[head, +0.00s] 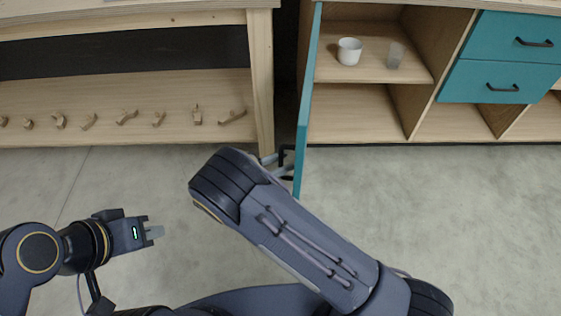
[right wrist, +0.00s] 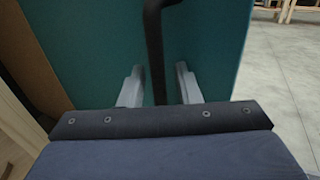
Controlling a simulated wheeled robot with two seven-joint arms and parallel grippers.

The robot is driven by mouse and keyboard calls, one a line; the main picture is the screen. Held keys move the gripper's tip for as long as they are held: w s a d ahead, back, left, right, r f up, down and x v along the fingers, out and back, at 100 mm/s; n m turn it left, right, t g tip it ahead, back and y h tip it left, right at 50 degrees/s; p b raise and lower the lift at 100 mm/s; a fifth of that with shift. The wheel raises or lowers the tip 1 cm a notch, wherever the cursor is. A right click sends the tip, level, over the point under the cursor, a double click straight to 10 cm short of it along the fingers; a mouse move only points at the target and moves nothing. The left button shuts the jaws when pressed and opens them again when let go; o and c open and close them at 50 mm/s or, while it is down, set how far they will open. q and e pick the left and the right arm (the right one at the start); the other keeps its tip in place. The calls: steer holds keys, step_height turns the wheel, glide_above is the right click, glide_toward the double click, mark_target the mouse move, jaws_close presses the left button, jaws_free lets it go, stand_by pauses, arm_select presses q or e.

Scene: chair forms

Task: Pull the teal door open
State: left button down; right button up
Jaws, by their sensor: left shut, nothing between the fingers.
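The teal door (head: 307,105) stands swung out, seen almost edge-on in the head view, with the cabinet behind it uncovered. Its dark bar handle (right wrist: 155,50) is on the door's face in the right wrist view. My right gripper (right wrist: 160,87) is open, with one finger on each side of the handle. The fingers look apart from the bar, with a clearer gap on the right. In the head view the right gripper (head: 277,166) is partly hidden by my forearm. My left gripper (head: 154,232) is shut and empty above the floor at lower left.
The open cabinet holds a white cup (head: 349,51) and a clear glass (head: 395,56) on its shelf. Teal drawers (head: 501,82) are to the right. A wooden unit (head: 180,85) with several small wooden pieces stands left. The grey floor (head: 430,195) right of the door is clear.

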steer(key=v, duration=0.7)
steer(key=shift+a, duration=0.35)
stand_by(0.4)
